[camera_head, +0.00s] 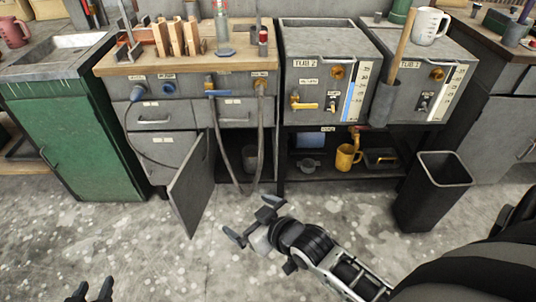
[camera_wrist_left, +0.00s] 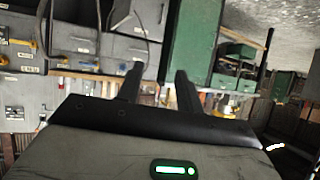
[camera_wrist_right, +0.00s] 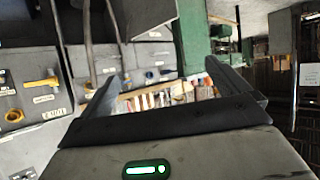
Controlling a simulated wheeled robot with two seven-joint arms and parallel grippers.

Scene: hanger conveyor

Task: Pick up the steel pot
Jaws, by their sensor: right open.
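A small grey metal vessel (camera_head: 310,166), possibly the steel pot, sits on the dark lower shelf under the tub units; it is too small to be sure. No other clear steel pot shows. My right gripper (camera_head: 252,218) is open and empty above the floor, in front of the cabinets and well short of that shelf; its spread fingers also show in the right wrist view (camera_wrist_right: 163,70). My left gripper (camera_head: 92,290) is at the bottom left edge, its fingers apart and empty; they also show in the left wrist view (camera_wrist_left: 158,70).
An open grey cabinet door (camera_head: 190,187) juts out, with hoses (camera_head: 228,160) hanging beside it. A yellow mug (camera_head: 346,158) stands on the lower shelf. A black bin (camera_head: 433,195) stands at right, and a green cabinet (camera_head: 75,140) at left. The middle floor is clear.

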